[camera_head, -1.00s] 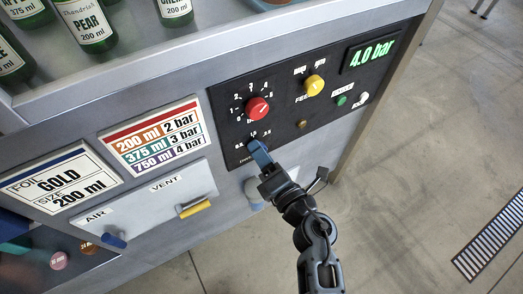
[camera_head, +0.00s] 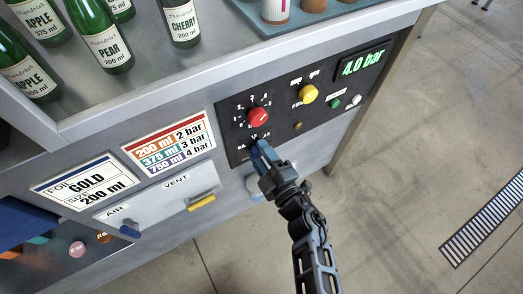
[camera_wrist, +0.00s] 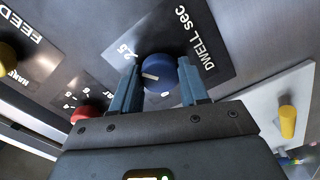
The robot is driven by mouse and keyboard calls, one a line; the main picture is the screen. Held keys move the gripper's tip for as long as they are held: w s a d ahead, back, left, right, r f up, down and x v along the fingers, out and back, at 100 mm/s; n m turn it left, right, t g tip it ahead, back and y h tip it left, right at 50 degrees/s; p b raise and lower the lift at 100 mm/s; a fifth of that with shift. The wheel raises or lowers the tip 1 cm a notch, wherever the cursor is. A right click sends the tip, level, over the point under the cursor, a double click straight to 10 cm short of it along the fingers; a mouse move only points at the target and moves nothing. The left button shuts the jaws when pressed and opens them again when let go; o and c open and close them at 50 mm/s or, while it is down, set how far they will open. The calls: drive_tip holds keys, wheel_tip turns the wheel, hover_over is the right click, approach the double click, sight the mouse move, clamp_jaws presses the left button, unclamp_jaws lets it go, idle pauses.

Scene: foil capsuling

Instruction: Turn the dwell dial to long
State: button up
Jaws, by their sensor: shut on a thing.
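The dwell dial (camera_wrist: 160,72) is a round blue knob with a white pointer line, on a dark plate marked "DWELL sec" in the wrist view. The pointer lies toward the picture's left, below a mark ending in 5; other marks are partly hidden. My gripper (camera_wrist: 160,90) has its two blue-grey fingers on either side of the dial, shut on it. In the head view my gripper (camera_head: 258,150) reaches the lower part of the black control panel (camera_head: 237,155) and hides the dial.
A red knob (camera_head: 258,117) sits just above my gripper, with a yellow feed knob (camera_head: 308,95) to its right. The display (camera_head: 363,64) reads 4.0 bar. A yellow vent handle (camera_head: 201,202) and blue air handle (camera_head: 130,231) are lower left. Bottles (camera_head: 112,50) stand on top.

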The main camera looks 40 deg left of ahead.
drive_tip(key=shift+m, duration=0.6)
drive_tip(key=o, duration=1.1)
drive_tip(key=shift+c, duration=0.2)
drive_tip(key=p+v, duration=0.2)
drive_tip(key=v, duration=0.6)
